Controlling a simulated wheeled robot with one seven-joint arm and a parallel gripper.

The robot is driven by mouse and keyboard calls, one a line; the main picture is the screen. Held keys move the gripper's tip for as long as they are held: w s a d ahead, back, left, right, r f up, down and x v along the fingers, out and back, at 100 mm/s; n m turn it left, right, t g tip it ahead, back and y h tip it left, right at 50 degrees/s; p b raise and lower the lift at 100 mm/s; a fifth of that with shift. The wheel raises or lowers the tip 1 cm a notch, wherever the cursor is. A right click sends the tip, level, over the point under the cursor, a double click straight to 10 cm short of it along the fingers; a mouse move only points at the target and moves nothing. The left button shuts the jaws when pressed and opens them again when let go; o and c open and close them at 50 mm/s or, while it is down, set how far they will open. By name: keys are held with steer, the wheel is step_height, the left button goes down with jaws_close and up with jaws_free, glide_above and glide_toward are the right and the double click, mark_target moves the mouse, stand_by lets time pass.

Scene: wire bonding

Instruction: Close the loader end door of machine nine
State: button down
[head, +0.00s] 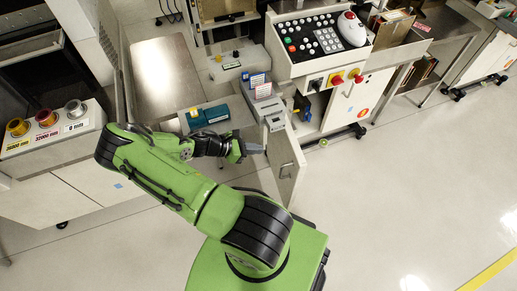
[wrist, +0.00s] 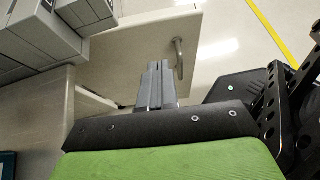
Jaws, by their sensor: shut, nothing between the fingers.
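The loader end door (head: 290,165) is a pale panel standing open, out from the end of the machine's cabinet toward me in the head view. It also shows in the wrist view (wrist: 135,55) as a beige panel. Its bar handle (wrist: 179,58) is near the panel's right edge, and shows in the head view (head: 284,171). My gripper (head: 256,148) is shut and empty, beside the door's face. In the wrist view its fingers (wrist: 155,80) overlap the panel left of the handle; whether they touch it I cannot tell.
A grey block-like unit (head: 270,113) sits above the door. A teal box (head: 207,116) lies on the shelf to the left. A control panel (head: 320,38) with buttons and a trackball stands behind. A cabinet with wire spools (head: 45,118) is at left. The floor at right is clear.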

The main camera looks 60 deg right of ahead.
mark_target(292, 149)
steer(key=x, duration=0.3)
steer(key=b+x, duration=0.1)
steer(key=x, duration=0.3)
steer(key=r+b+x, duration=0.1)
steer(key=x, duration=0.2)
steer(key=shift+s+d+f, duration=0.15)
steer(key=shift+s+d, duration=0.1)
steer(key=shift+s, duration=0.15)
steer(key=shift+s+d, duration=0.25)
steer(key=shift+s, duration=0.05)
steer(key=shift+s+d, duration=0.15)
steer(key=shift+d, duration=0.1)
